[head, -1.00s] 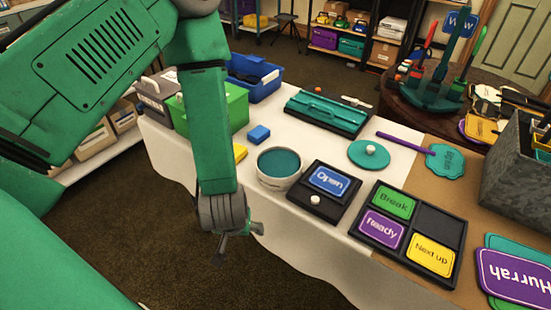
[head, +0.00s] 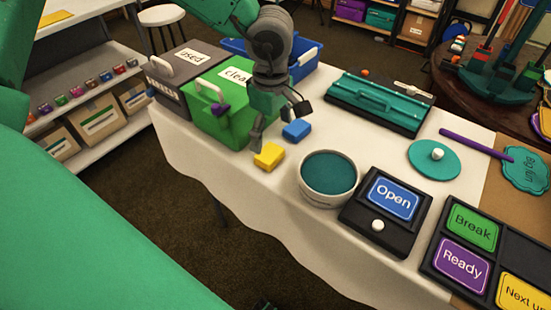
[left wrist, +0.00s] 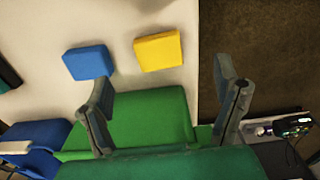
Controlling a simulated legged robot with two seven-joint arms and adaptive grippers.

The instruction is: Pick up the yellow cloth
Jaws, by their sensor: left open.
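The yellow cloth (head: 269,156) is a small folded block lying on the white table near its front edge. It also shows in the left wrist view (left wrist: 158,51), beyond the fingertips. A blue cloth (head: 296,130) of like shape lies beside it; in the left wrist view it is a blue block (left wrist: 89,62). My left gripper (head: 278,124) is open and empty, above the table by the green box, close to both cloths. Its two fingers (left wrist: 167,105) are spread apart in the left wrist view. My right gripper is not in view.
A green box labelled "clean" (head: 215,112) and a grey box labelled "used" (head: 170,80) stand left of the cloths. A white bowl with teal contents (head: 326,198) stands to the right. A blue bin (head: 306,62) and teal tray (head: 372,108) lie behind.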

